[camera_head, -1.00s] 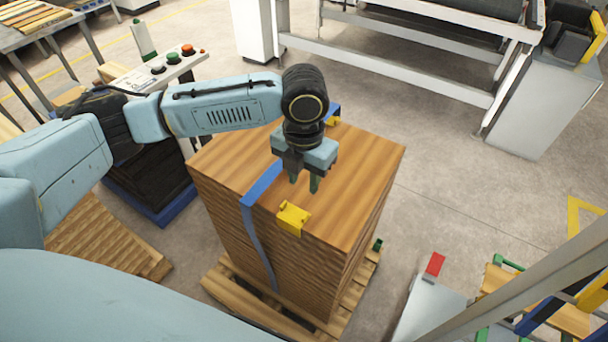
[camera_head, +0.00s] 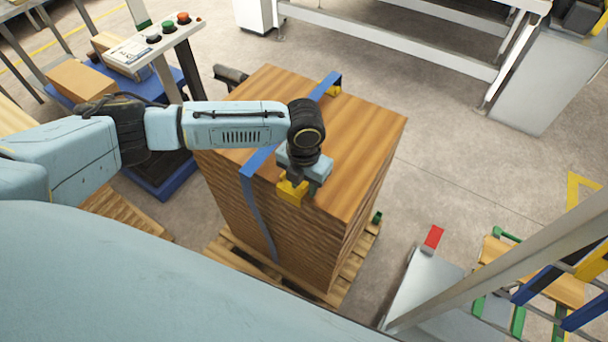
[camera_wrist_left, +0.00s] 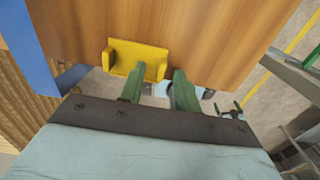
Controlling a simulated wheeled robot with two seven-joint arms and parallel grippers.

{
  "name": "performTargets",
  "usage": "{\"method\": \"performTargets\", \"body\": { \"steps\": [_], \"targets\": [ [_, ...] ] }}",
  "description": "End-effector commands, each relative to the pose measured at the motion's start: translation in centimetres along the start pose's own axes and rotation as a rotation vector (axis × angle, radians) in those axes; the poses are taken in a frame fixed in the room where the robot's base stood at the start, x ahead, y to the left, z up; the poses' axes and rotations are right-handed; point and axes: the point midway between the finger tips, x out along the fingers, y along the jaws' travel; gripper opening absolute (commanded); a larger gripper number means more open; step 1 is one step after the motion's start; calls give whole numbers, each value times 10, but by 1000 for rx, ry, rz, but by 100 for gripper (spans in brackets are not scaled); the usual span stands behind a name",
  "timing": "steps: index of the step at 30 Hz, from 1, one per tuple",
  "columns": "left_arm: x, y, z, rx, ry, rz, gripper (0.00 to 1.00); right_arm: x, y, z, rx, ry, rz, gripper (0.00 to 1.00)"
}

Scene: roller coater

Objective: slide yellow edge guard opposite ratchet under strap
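The yellow edge guard (camera_head: 291,192) sits at the near top edge of the wooden board stack (camera_head: 355,133), to the right of the blue strap (camera_head: 258,160) and apart from it. My left gripper (camera_head: 299,190) is low over the guard at that edge. In the left wrist view, the left gripper's green fingers (camera_wrist_left: 158,90) are apart. The left finger overlaps the guard (camera_wrist_left: 137,60) in the picture; the right finger is just right of it. I cannot tell whether they touch it. The strap (camera_wrist_left: 30,50) shows at the left there.
A second yellow guard (camera_head: 335,91) is under the strap at the far edge. The stack stands on a wooden pallet (camera_head: 222,247). A control panel (camera_head: 158,40) stands at the back left, and a grey frame with a red block (camera_head: 433,237) at the right.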

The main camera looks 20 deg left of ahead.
Motion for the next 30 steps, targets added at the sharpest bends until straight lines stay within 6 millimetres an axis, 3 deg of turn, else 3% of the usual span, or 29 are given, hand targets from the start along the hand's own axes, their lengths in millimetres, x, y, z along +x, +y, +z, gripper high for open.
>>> {"method": "performTargets", "body": {
  "steps": [9,17,25,30],
  "targets": [
    [2,0,0,1,0,0,31,0,0,0,0,0,0,100],
    [1,0,0,0,0,0,0,0,-1,0,0,1,-1,100],
    [1,2,0,-1,0,0,0,-1,-1,-1,1,1,-1,100],
    [0,15,-2,-5,0,0,0,-5,-1,-1,1,1,-1,100]
  ]
}}
